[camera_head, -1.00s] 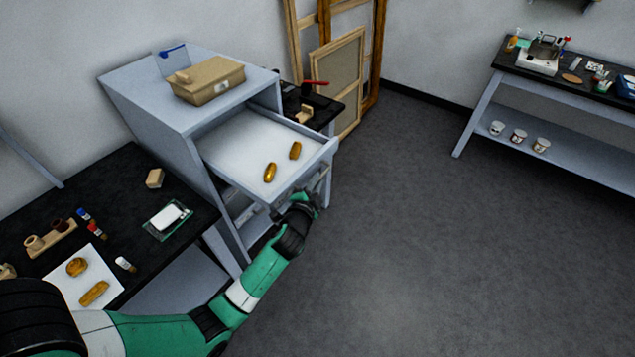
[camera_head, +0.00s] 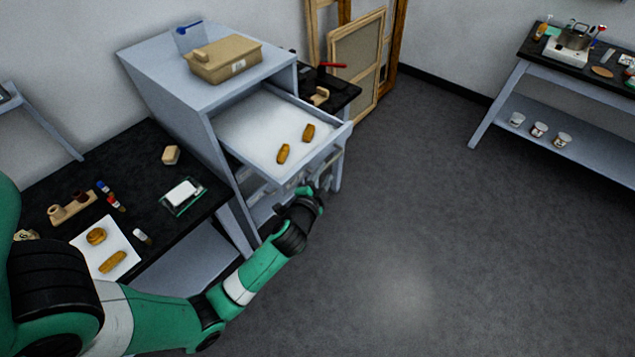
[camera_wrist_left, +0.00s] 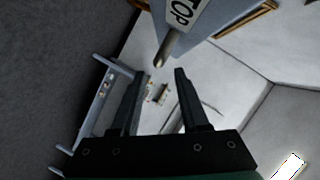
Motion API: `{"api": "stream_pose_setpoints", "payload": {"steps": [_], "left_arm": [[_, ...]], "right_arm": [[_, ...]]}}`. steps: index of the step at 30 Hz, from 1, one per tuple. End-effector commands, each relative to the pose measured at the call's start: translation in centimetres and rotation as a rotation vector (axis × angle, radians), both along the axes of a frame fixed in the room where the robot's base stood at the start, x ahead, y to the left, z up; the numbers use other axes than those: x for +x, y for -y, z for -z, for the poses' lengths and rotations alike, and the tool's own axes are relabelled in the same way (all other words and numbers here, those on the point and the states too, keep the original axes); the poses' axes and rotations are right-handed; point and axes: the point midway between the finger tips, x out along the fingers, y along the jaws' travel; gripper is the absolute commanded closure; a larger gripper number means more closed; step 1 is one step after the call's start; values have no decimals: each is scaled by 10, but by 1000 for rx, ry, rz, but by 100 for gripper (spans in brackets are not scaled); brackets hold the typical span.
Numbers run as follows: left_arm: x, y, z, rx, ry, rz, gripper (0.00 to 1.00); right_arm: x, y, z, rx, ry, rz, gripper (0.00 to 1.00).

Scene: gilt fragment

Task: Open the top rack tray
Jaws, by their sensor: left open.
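The top rack tray (camera_head: 255,112) is a pale drawer pulled out from the top of the grey rack (camera_head: 165,75) in the head view. Two golden pieces (camera_head: 283,153) (camera_head: 308,133) lie in it near the front. In the left wrist view, its front carries a "TOP" label (camera_wrist_left: 180,12) and a metal handle (camera_wrist_left: 166,48). My left gripper (camera_head: 324,182) is just below and in front of the tray front. In the wrist view its fingers (camera_wrist_left: 159,75) are spread and empty, with the handle beyond the tips. My right gripper is not in view.
A tan box (camera_head: 225,62) sits on the rack. A black table (camera_head: 145,195) at left holds a white sheet (camera_head: 85,245) with golden pieces, small bottles and a green-edged tray (camera_head: 182,196). Framed panels (camera_head: 355,60) lean behind. The floor (camera_head: 430,220) to the right is clear.

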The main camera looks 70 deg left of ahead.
Motion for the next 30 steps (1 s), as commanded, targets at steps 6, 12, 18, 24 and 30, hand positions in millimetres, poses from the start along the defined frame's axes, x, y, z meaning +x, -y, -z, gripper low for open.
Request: {"api": "stream_pose_setpoints", "payload": {"steps": [6, 12, 18, 24, 30], "left_arm": [[-34, 36, -11, 1, -1, 3, 55], [-47, 49, -15, 1, 1, 2, 55], [-48, 49, -16, 0, 2, 0, 55], [-48, 49, -16, 0, 1, -1, 55], [-46, 51, -16, 1, 3, 6, 55]], "right_arm": [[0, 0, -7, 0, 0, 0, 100], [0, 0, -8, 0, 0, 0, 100], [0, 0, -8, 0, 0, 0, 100], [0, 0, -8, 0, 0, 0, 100], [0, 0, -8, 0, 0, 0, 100]]}}
